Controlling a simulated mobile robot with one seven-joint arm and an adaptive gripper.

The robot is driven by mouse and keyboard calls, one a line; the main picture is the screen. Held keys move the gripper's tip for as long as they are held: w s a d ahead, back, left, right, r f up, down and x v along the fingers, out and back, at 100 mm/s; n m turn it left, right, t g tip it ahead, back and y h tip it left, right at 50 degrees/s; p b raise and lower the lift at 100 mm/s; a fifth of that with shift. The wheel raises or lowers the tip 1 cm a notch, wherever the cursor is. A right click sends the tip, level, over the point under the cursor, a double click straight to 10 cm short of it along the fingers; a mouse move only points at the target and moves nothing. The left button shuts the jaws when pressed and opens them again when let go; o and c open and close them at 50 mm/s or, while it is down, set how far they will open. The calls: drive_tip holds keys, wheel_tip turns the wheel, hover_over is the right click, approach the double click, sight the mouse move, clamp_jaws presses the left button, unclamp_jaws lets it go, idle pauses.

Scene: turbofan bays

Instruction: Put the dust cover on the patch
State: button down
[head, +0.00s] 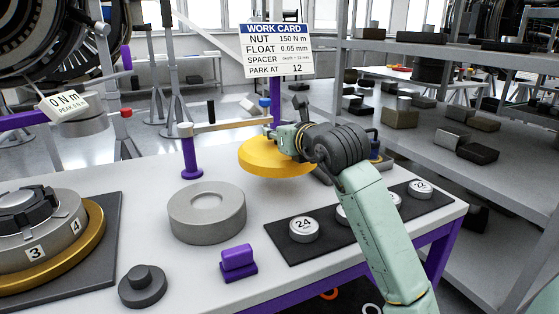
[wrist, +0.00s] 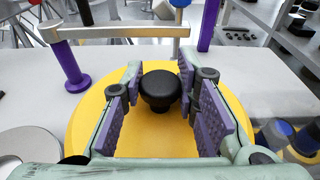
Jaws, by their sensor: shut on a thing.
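The dust cover is a broad yellow disc (head: 262,157) with a black knob in its centre. In the wrist view the yellow disc (wrist: 150,140) fills the space below my fingers. My gripper (head: 285,140) is shut on the black knob (wrist: 160,88), which stands between the purple finger pads. The cover looks level and a little above the white table, with a shadow below it. I cannot make out a marked patch; the cover and my arm hide part of the table.
A grey ring (head: 207,210) lies front left of the cover. A purple post (head: 190,155) with a horizontal bar stands behind it. A dark mat (head: 285,243) with numbered discs lies to the right. A purple block (head: 238,262) and dark stepped disc (head: 142,286) sit in front.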

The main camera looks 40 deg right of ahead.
sight(298, 171)
drive_tip(key=shift+f+p, duration=0.35)
drive_tip(key=shift+f, duration=3.35)
drive_tip(key=shift+f, duration=0.1)
drive_tip(key=c, duration=1.2)
unclamp_jaws()
drive_tip(key=shift+c, duration=0.2)
drive_tip(key=b+v, duration=0.3)
drive_tip(key=v, duration=0.7)
drive_tip(key=shift+s, duration=0.35)
drive_tip(key=shift+s+a+r, duration=0.15)
drive_tip(key=shift+s+r, duration=0.2)
drive_tip(key=shift+s, duration=0.3)
